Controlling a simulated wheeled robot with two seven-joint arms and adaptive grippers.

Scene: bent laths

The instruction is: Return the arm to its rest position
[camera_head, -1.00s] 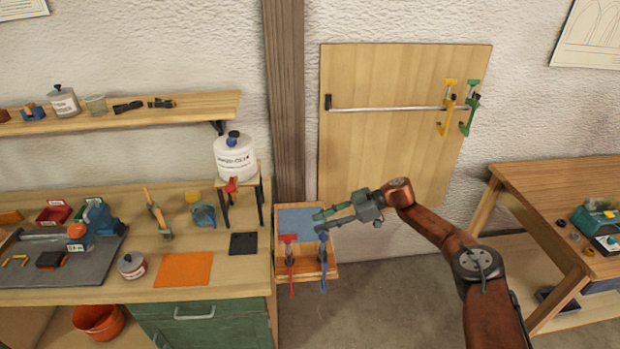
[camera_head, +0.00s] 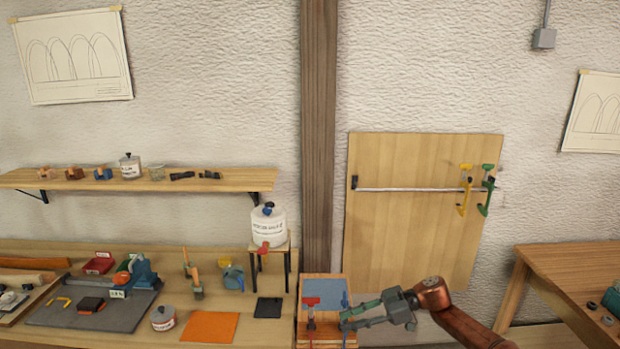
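My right gripper (camera_head: 355,320) shows at the bottom, right of centre, its arm coming in from the lower right. Its green fingers are spread apart and point left, with nothing seen between them. They are over or in front of the right side of a small wooden stand (camera_head: 302,288) that has a blue-grey panel (camera_head: 326,291). A red-handled tool (camera_head: 311,303) hangs on the stand, left of the fingertips. A blue tool there is mostly hidden by the gripper. My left gripper is out of view.
The workbench (camera_head: 262,328) at left carries an orange mat (camera_head: 210,327), a black pad (camera_head: 268,307) and a white glue tank (camera_head: 268,226) on a small stand. A wooden wall board (camera_head: 410,225) holds yellow (camera_head: 464,190) and green (camera_head: 487,190) clamps. Another table (camera_head: 575,258) stands at right.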

